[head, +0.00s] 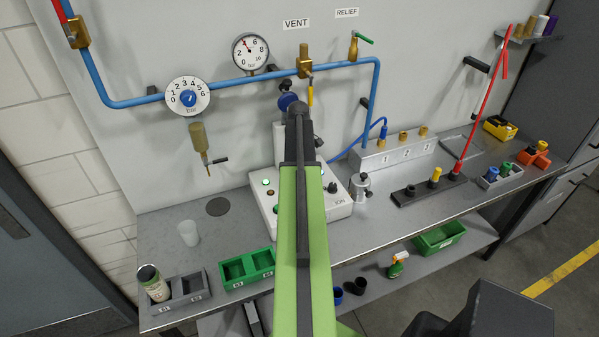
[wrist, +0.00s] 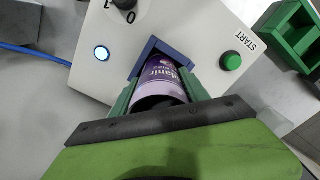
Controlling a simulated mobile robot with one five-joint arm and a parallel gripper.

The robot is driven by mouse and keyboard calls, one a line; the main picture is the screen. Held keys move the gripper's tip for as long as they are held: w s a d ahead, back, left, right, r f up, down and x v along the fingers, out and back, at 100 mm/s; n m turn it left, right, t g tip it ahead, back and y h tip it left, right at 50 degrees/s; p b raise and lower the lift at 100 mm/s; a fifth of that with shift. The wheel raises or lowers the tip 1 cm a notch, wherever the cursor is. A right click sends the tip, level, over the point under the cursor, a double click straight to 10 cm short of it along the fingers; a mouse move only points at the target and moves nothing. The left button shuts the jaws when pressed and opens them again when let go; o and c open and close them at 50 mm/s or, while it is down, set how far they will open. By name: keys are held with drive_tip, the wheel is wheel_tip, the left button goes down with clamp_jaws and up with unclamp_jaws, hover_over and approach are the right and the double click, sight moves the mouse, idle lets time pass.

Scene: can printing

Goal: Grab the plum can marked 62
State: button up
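A plum-purple can (wrist: 160,85) with pale lettering sits against a blue angled holder (wrist: 150,50) on the white machine in the wrist view. No number 62 is readable on it. My gripper (wrist: 161,92) has its green fingers on either side of the can. They lie very close to its sides, but I cannot tell whether they press on it. In the head view my green arm reaches over the white machine (head: 340,205) and hides the can and the fingertips.
The machine has a green START button (wrist: 231,61) right of the can and a lit blue-ringed button (wrist: 101,54) at left. A grey tray (head: 192,303) with a can and a green bin (head: 238,282) stand at the bench's front left. Blue pipes and gauges line the wall.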

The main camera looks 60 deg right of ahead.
drive_tip(key=c, duration=0.9)
